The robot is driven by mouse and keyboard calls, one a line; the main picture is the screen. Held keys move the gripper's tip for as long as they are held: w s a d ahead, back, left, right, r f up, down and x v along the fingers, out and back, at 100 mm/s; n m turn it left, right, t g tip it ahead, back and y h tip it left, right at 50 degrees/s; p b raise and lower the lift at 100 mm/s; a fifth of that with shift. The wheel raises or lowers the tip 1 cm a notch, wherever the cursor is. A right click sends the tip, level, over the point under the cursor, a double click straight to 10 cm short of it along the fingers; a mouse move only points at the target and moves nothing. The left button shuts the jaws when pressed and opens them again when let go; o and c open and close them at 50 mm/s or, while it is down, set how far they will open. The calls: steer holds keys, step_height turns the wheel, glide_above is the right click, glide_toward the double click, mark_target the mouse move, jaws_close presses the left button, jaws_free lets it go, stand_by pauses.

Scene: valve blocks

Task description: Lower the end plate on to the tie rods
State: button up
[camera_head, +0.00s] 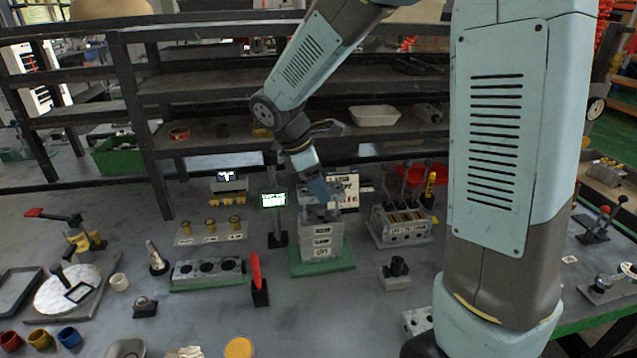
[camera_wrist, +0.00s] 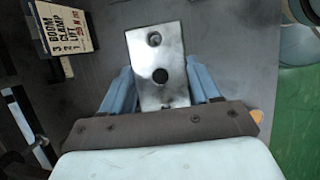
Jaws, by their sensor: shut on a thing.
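My gripper (camera_head: 318,192) is above the stack of labelled valve blocks (camera_head: 322,241), which stands on a green base (camera_head: 322,267) at mid-bench. In the wrist view its blue fingers (camera_wrist: 161,85) are shut on the end plate (camera_wrist: 158,50), a pale metal plate with a dark hole in the middle and a smaller hole near its far end. The near end of the plate is hidden by my gripper. The tie rods cannot be made out clearly, and the gap between plate and stack cannot be judged.
A sign (camera_wrist: 65,28) listing boom, clamp and lift stands close behind the stack. A small green-lit display (camera_head: 274,201) on a post is just left.

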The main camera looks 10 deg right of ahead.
mark_target(324, 217)
steer(key=shift+f, duration=3.1)
steer(key=o, duration=1.3)
steer(key=shift+o, duration=0.2)
steer(key=v, duration=1.3)
steer(key=shift+r, duration=0.3)
steer(key=s+d+r+m+t+y, duration=0.2)
steer(key=s+d+r+m, duration=0.1)
steer(key=s+d+m, duration=0.5)
steer(key=s+d+r+m+t+y, duration=0.2)
steer(key=s+d+r+m+t, duration=0.1)
steer(key=s+d+m, duration=0.6)
steer(key=shift+s+r+m+t+y, duration=0.3)
steer(key=shift+s+r+m, duration=0.25)
steer(key=shift+s, duration=0.35)
